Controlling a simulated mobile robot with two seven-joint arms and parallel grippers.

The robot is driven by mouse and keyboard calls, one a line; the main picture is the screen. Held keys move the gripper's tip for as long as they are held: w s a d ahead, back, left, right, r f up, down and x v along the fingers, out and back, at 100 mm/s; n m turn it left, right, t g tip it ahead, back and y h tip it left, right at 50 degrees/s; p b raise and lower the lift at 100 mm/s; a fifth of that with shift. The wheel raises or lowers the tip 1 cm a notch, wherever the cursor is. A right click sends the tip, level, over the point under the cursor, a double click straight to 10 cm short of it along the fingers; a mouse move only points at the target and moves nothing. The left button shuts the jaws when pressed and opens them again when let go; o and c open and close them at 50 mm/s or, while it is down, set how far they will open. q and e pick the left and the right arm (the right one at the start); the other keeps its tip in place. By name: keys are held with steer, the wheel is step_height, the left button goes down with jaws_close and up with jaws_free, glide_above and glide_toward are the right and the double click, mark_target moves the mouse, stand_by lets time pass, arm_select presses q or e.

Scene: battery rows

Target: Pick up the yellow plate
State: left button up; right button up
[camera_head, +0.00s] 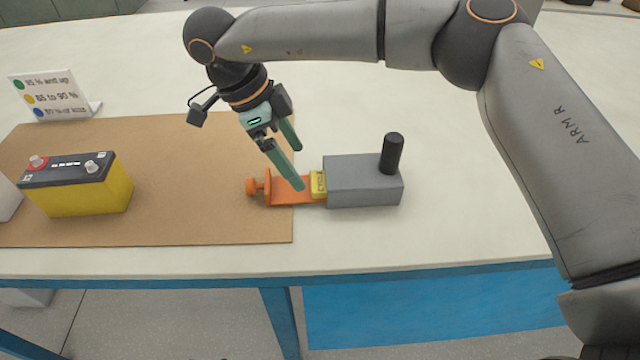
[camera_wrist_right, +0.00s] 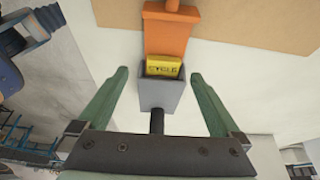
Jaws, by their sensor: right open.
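The yellow plate (camera_head: 319,184) is a small piece with dark lettering. It sits at the left end of a grey block (camera_head: 362,183), against an orange part (camera_head: 288,190) with a knob. In the right wrist view the yellow plate (camera_wrist_right: 163,67) lies between the orange part (camera_wrist_right: 167,33) and the grey block (camera_wrist_right: 158,95). My right gripper (camera_head: 299,168) is open, its green fingers pointing down near the orange part and the plate. In the wrist view nothing is held between its fingertips (camera_wrist_right: 160,74). My left gripper is not in view.
A black upright cylinder (camera_head: 391,153) stands on the grey block's right end. A yellow and black battery (camera_head: 85,190) stands on the brown mat (camera_head: 200,200) at left. A sign (camera_head: 52,96) with coloured dots stands behind. The white table (camera_head: 470,225) right of the block is clear.

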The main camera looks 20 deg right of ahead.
mark_target(314, 181)
steer(key=x, duration=0.4)
steer(key=shift+w+d+f+b, duration=0.15)
steer(key=shift+w+d+b, duration=0.1)
steer(key=shift+d+b, duration=0.15)
steer(key=shift+s+d+f, duration=0.1)
steer(key=shift+d+f, duration=0.05)
steer(key=shift+f, duration=0.35)
steer(key=c, duration=1.3)
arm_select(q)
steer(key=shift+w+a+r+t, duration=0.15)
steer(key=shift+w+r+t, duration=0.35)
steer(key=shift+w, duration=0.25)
arm_select(e)
steer(key=shift+c, duration=0.2)
steer(key=shift+r, duration=0.1)
